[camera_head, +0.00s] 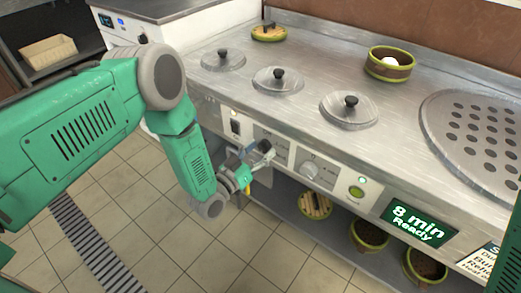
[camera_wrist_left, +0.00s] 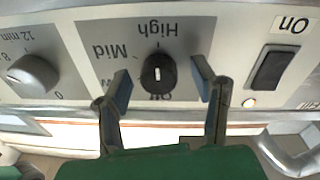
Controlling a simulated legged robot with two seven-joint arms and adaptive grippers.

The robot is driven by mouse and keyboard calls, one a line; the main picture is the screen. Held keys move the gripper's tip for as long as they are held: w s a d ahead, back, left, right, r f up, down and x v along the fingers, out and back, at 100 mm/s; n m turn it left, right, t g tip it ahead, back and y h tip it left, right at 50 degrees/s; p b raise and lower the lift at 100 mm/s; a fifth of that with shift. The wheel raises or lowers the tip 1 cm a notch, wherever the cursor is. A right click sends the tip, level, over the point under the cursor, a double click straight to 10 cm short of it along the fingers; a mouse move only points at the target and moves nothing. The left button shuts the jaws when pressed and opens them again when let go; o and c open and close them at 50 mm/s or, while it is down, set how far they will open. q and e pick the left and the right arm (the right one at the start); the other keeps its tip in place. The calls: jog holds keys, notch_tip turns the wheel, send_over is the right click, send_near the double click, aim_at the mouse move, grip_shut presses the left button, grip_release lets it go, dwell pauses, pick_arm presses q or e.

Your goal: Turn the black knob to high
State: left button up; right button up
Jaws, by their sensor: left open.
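The black knob (camera_wrist_left: 158,74) is on the front panel, with "High", "Mid" and "Off" printed around it. In the wrist view, which shows the panel upside down, its white mark is near the knob's middle and lines up roughly between "High" and "Off"; I cannot tell which end it points to. My left gripper (camera_wrist_left: 160,92) is open, one finger on each side of the knob, with gaps to it. In the head view the left gripper (camera_head: 256,160) is at the panel and the knob (camera_head: 266,146) is partly hidden behind it. My right gripper is not in view.
A grey timer knob (camera_wrist_left: 34,76) sits beside the black knob, also in the head view (camera_head: 309,170). On the other side is a black switch (camera_wrist_left: 270,70) marked "On". A green button (camera_head: 356,192) and a display (camera_head: 418,224) reading "8 min Ready" are further right. Lidded pots (camera_head: 277,82) are above.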

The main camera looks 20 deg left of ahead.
pick_arm(q)
jog(key=v, duration=1.1)
jog(key=shift+s+a, duration=0.25)
jog(key=shift+s, duration=0.05)
jog(key=shift+f, duration=0.15)
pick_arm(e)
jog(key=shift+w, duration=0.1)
pick_arm(q)
jog(key=shift+d+f, duration=0.1)
jog(key=s+a+f+g+y+p, duration=0.1)
jog(key=s+f+g+y+p, duration=0.2)
jog(key=s+f+g, duration=0.35)
jog(key=s+a+r+n+g+y+p, duration=0.1)
jog(key=s+a+r+g+y, duration=0.1)
jog(key=s+g, duration=0.3)
jog(key=s+a+r+g+y, duration=0.2)
jog(key=s+g, duration=0.3)
jog(key=s, duration=0.9)
jog(key=shift+a+n+p, duration=0.4)
jog(key=shift+a, duration=0.45)
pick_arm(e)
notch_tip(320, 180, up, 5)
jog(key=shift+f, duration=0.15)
pick_arm(q)
jog(key=shift+s+f, duration=0.1)
jog(key=shift+c, duration=0.3)
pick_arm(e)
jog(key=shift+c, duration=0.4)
